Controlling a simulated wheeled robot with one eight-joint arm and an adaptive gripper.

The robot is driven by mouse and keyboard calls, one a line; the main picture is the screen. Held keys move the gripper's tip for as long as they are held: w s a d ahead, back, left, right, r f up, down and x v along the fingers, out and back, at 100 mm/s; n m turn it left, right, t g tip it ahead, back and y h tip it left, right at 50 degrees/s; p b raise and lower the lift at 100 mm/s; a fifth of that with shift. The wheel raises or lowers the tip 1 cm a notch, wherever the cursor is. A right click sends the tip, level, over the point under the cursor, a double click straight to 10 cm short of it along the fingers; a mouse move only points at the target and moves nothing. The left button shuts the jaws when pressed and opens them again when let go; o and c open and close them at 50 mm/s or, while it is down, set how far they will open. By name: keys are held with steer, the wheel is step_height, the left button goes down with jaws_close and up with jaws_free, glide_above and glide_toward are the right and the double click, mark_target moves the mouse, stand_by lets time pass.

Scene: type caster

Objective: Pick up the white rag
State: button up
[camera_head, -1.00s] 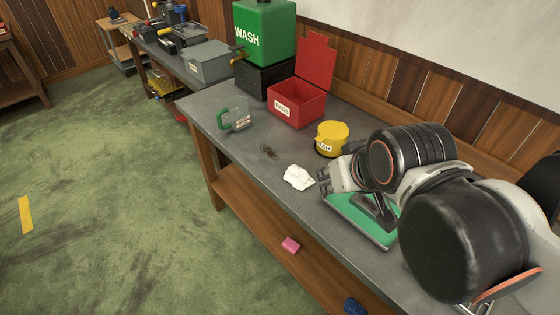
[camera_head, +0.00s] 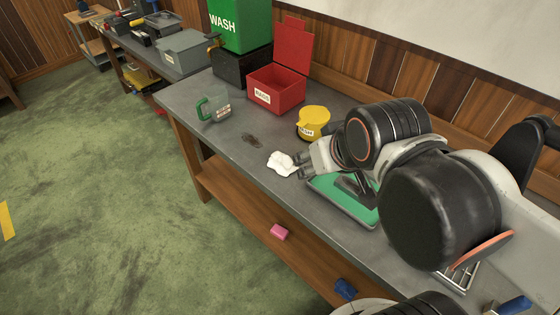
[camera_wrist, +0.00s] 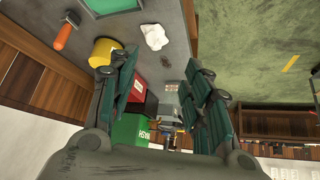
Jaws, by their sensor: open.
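The white rag (camera_head: 282,162) lies crumpled on the grey workbench top (camera_head: 222,146), near its front edge. My gripper (camera_head: 301,164) is low over the bench, just right of the rag in the head view, its tips close to the rag; whether they touch it I cannot tell. In the wrist view the rag (camera_wrist: 155,36) shows at the upper middle, beyond the space between the fingers. There my gripper (camera_wrist: 165,75) shows its two green-padded fingers spread wide with nothing between them.
A green tray (camera_head: 342,205) lies under my arm. A dark stain (camera_head: 252,139) marks clear bench. A pink block (camera_head: 279,232) is on the lower shelf.

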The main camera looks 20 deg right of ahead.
steer(key=n+g+y, duration=0.2)
steer(key=n+g, duration=0.2)
steer(key=n, duration=0.2)
glide_above(283, 156)
steer(key=s+d, duration=0.2)
steer(key=s, duration=0.1)
step_height(283, 156, down, 11)
steer(key=b+x, duration=0.6)
steer(key=x, duration=0.7)
steer(key=shift+s+d+f, duration=0.1)
steer(key=shift+s, duration=0.05)
steer(key=c, duration=1.1)
